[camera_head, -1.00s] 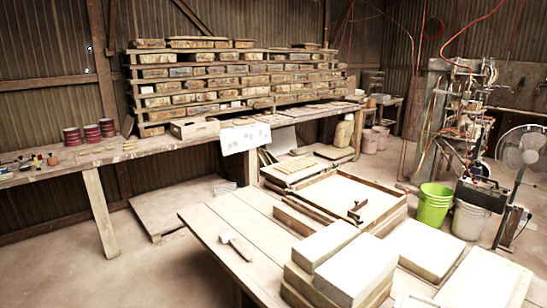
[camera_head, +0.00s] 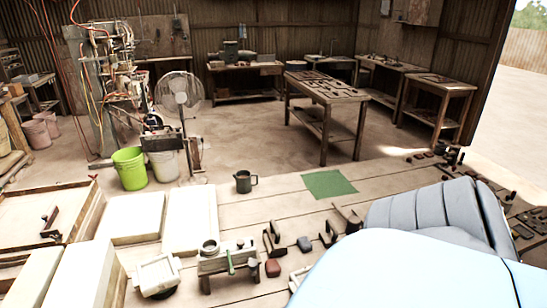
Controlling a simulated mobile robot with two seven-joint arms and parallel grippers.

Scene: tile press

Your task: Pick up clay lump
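A dark grey lump (camera_head: 304,243) lies a little farther back and to the right. I cannot tell for certain which of them is the clay lump. Neither lump is being held. Neither of my grippers shows in this view. Part of my own pale blue arm fills the lower right and hides that part of the table.
A dark mug (camera_head: 244,181) and a flat green mat (camera_head: 328,184) are farther back on the table. Pale slabs (camera_head: 190,217) are at left. More small items crowd the right end. Boards around the green mat are clear.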

